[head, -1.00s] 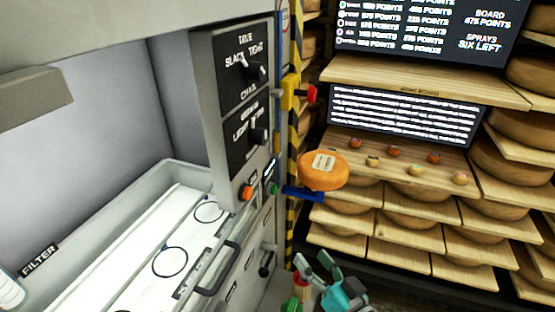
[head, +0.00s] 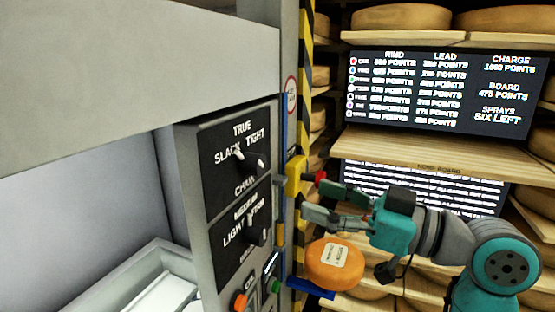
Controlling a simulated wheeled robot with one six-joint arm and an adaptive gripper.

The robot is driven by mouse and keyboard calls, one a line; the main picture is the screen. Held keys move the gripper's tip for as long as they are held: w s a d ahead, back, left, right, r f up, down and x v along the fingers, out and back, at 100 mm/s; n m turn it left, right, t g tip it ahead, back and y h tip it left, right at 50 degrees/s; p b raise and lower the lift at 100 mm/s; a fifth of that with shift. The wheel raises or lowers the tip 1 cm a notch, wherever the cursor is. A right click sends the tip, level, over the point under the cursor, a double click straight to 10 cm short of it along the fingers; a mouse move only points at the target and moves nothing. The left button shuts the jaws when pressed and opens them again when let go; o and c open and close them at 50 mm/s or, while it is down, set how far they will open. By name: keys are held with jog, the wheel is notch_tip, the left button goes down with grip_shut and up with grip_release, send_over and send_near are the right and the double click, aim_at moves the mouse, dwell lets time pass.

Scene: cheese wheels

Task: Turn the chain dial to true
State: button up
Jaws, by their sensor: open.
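The chain dial (head: 250,162) is a black knob on the upper dark plate of the grey control panel. The words SLACK, TRUE and TIGHT run above it, with CHAIN below. A pale mark on the knob leans up and left, toward the SLACK and TRUE side; its exact setting is hard to tell. My gripper (head: 317,201) is open and empty, right of the panel, with its fingers pointing left. It is apart from the dial.
A second dial (head: 254,232) sits below, with orange (head: 239,301) and green buttons under it. A yellow box with a red knob (head: 296,176) projects beside my upper finger. An orange cheese wheel (head: 335,264) is below my gripper. Shelves and screens stand behind.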

aim_at(262, 165)
notch_tip(262, 165, up, 4)
jog(key=s+r+n+g, duration=0.1)
jog(key=n+g, duration=0.1)
jog(key=n, duration=0.1)
jog(key=x, duration=1)
jog(key=shift+w+f, duration=0.15)
jog(key=shift+f, duration=0.05)
jog(key=c, duration=1.2)
